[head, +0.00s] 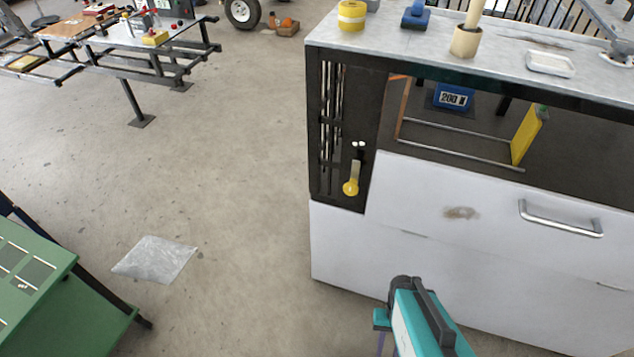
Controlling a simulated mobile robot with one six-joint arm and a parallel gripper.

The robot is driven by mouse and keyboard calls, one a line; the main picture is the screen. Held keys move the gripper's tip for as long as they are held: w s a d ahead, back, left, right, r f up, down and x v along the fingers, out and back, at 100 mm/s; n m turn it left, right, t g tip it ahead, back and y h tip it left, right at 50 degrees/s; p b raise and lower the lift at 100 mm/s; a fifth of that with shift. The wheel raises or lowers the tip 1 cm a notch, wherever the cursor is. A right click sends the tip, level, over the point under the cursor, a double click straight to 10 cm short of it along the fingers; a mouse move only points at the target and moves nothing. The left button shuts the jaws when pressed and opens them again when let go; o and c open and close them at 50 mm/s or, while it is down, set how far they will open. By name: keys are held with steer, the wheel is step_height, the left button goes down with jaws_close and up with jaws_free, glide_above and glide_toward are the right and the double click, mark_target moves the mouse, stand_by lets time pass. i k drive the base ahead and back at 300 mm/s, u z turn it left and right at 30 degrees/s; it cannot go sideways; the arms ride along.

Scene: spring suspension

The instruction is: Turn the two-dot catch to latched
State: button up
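The two-dot catch (351,181) is a yellow lever with a round lower end, on the dark panel at the left of the cabinet front. Two white dots (358,144) show just above it. The lever hangs nearly upright, its round end down and slightly left. My gripper (391,300), teal and black, is at the bottom of the head view, below and right of the catch and apart from it. Its fingertips cannot be made out, and I see nothing held.
A white drawer front (480,205) with a metal handle (560,222) is right of the catch. The worktop (390,42) above holds several items. A green table (40,285) stands at lower left, a clear bag (155,259) lies nearby. Floor left of the cabinet is mostly free.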

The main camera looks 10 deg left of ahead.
mark_target(351, 188)
steer(key=u, duration=0.9)
steer(key=k, duration=1.05)
steer(key=z, duration=0.15)
steer(key=i, duration=1.05)
steer(key=z, duration=0.1)
